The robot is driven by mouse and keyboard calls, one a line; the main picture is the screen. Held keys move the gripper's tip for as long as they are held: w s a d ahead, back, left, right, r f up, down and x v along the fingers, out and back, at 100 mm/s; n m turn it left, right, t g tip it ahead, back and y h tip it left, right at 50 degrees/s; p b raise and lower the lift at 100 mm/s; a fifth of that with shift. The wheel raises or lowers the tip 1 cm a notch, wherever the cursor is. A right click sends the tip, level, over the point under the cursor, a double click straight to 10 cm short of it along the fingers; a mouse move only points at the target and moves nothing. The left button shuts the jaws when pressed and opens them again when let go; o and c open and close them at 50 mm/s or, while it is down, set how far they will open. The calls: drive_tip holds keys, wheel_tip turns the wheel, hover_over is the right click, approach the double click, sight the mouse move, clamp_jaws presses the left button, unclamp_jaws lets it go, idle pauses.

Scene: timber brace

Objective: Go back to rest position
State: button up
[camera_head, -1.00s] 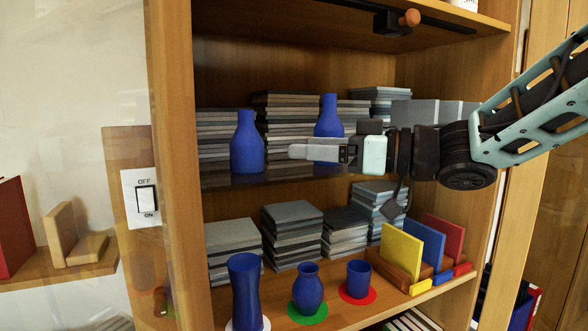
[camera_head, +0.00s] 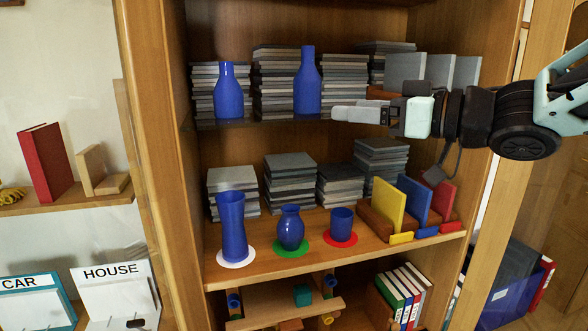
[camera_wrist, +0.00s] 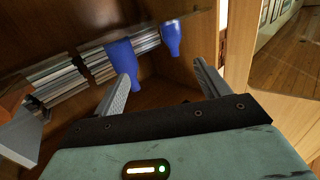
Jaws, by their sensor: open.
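My gripper (camera_head: 345,114) is at the upper shelf of the wooden cabinet, to the right of two blue bottles. In the wrist view my gripper (camera_wrist: 165,82) has its two fingers spread apart with nothing held between them. The left blue bottle (camera_head: 228,92) and the right blue bottle (camera_head: 307,84) stand upright on the upper shelf.
The shelf below holds a tall blue vase (camera_head: 232,225), a round blue vase (camera_head: 291,228) and a blue cup (camera_head: 342,222) on coloured discs. Yellow, blue and red panels (camera_head: 386,205) stand at its right. Grey stacks (camera_head: 290,180) fill the back. The cabinet's side post (camera_head: 160,150) bounds the left.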

drive_tip(key=s+f+m+g+h+b, duration=0.1)
drive_tip(key=s+f+m+h+b, duration=0.1)
drive_tip(key=f+h, duration=0.5)
drive_tip(key=s+f+m+h+b, duration=0.1)
drive_tip(key=s+f+m+h, duration=0.15)
drive_tip(key=f, duration=0.95)
drive_tip(key=s+d+f+g+h, duration=0.1)
drive_tip(key=s+f+g, duration=0.2)
drive_tip(key=s, duration=0.4)
drive_tip(key=s+d+f+g+h+b, duration=0.1)
drive_tip(key=s+f+g+h, duration=0.1)
drive_tip(key=s+f, duration=0.3)
drive_tip(key=s+d+f+n+g+h+b, duration=0.1)
drive_tip(key=s+f+g, duration=0.2)
drive_tip(key=s, duration=0.6)
drive_tip(key=shift+s+d+f+g, duration=0.2)
drive_tip(key=shift+d+f+g, duration=0.2)
drive_tip(key=shift+f, duration=0.2)
